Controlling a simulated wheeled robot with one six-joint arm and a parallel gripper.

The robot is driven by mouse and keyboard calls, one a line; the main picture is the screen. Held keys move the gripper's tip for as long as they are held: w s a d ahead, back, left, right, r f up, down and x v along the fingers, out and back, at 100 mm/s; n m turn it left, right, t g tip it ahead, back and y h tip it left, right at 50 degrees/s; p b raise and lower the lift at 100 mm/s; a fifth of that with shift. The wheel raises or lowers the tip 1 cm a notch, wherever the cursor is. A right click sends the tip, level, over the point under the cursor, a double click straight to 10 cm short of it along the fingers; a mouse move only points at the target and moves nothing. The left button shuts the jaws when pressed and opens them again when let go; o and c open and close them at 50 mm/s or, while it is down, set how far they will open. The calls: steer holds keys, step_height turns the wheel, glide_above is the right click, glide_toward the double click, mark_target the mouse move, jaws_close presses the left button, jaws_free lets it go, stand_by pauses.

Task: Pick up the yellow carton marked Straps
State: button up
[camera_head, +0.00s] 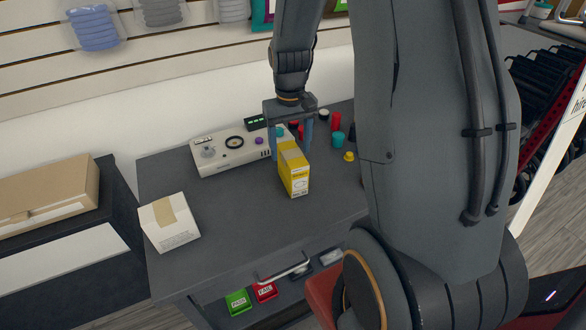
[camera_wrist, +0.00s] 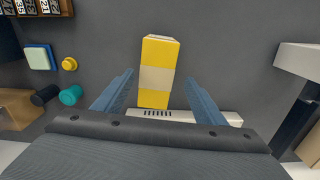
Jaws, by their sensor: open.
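The yellow carton (camera_head: 293,170) stands on the dark grey bench top (camera_head: 230,220), in front of a beige device with a dial. A pale band crosses its top; its printing is too small to read. In the wrist view the carton (camera_wrist: 160,62) lies ahead of my gripper, between the lines of the two blue fingers. My gripper (camera_head: 293,130) is open and empty just behind and above the carton. In the wrist view the fingers (camera_wrist: 160,95) are spread with a gap on either side of the carton, and I see no contact.
The beige device (camera_head: 232,152) stands behind the carton. A white box (camera_head: 169,223) sits at the bench's left edge. Red and teal pieces (camera_head: 337,139) and a yellow knob (camera_head: 349,156) stand to the right. Bare bench lies left of the carton.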

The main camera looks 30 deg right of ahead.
steer(key=shift+d+f+p, duration=0.15)
steer(key=shift+f+p, duration=0.3)
steer(key=shift+f, duration=1.35)
steer(key=shift+d+f+p, duration=0.15)
steer(key=shift+f+p, duration=0.25)
steer(key=shift+f, duration=1.35)
steer(key=c, duration=1.2)
steer(key=shift+c, duration=0.4)
steer(key=shift+r, duration=0.15)
